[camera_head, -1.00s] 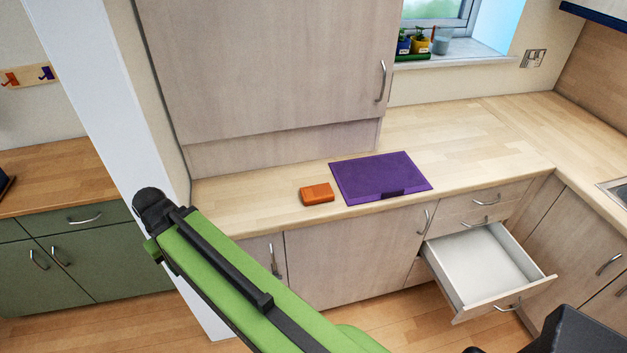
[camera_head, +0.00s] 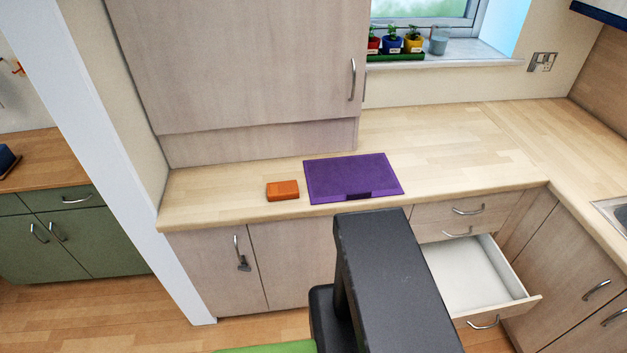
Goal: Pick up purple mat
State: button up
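The purple mat (camera_head: 352,175) lies flat on the light wooden worktop, close to its front edge. A small darker purple tab (camera_head: 358,195) shows at the middle of its front edge. Nothing lies on the mat. A black part of my arm (camera_head: 390,275) rises in the foreground, its top just below the mat in the picture. I see no gripper fingers.
An orange block (camera_head: 283,190) sits left of the mat with a small gap. The worktop (camera_head: 450,150) is clear to the right. Below right, a white drawer (camera_head: 475,278) stands open. A tall cupboard (camera_head: 240,65) stands behind the mat.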

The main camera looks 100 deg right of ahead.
aim_at(349, 178)
jog(key=u, duration=0.15)
jog(key=k, duration=1.1)
jog(key=z, duration=0.8)
